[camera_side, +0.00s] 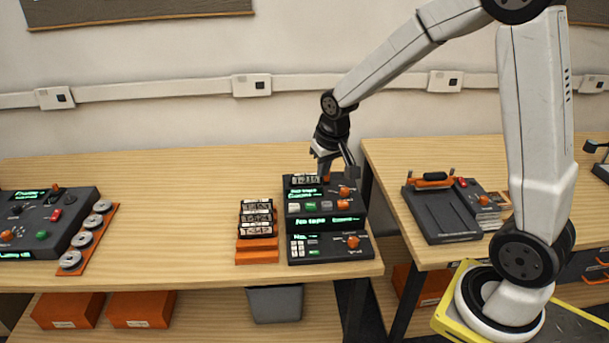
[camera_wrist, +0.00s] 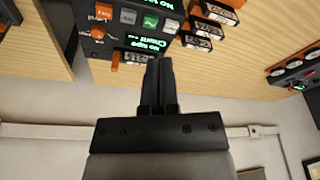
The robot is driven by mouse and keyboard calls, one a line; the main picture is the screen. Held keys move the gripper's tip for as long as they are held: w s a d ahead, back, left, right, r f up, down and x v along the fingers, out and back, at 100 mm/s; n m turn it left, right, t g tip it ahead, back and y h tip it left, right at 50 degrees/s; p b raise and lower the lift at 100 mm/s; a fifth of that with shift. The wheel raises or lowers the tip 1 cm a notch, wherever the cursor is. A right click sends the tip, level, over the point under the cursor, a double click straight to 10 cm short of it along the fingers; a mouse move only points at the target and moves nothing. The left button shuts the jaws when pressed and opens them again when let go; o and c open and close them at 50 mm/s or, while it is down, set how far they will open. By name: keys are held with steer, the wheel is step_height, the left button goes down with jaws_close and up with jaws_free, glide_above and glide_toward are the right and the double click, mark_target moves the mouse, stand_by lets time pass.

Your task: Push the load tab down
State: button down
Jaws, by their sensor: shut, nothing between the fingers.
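The dark tape console (camera_side: 327,225) with green displays stands near the right end of the left bench. A small upright orange tab (camera_wrist: 115,61), which looks like the load tab, sticks out at the console's back edge beside a pale slot area. My gripper (camera_side: 324,172) is above the back of the console in the side view. In the wrist view my gripper (camera_wrist: 160,64) has its dark fingers together with nothing between them. Its tips overlap the console's back edge, to the right of the orange tab. Touching cannot be told. Part of the slot area is hidden by the fingers.
An orange rack (camera_side: 257,256) with several cassettes stands just left of the console. Another console (camera_side: 45,222) with reels is at the far left. A gap separates the bench from the right bench (camera_side: 395,150), which holds a dark flat device (camera_side: 440,215).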

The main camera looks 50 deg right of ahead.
steer(key=w+d+r+m, duration=0.1)
steer(key=w+d, duration=0.3)
steer(key=d, duration=0.4)
steer(key=w+d+r+m+h, duration=0.1)
steer(key=w+d+m, duration=0.3)
steer(key=d, duration=0.4)
steer(key=shift+w+d+r, duration=0.15)
steer(key=shift+w+r, duration=0.35)
steer(key=shift+w, duration=0.3)
steer(key=x, duration=1.2)
steer(key=shift+s+f, duration=0.25)
steer(key=shift+s, duration=0.1)
steer(key=shift+f+h, duration=0.3)
steer(key=shift+f, duration=0.45)
steer(key=shift+f, duration=1.85)
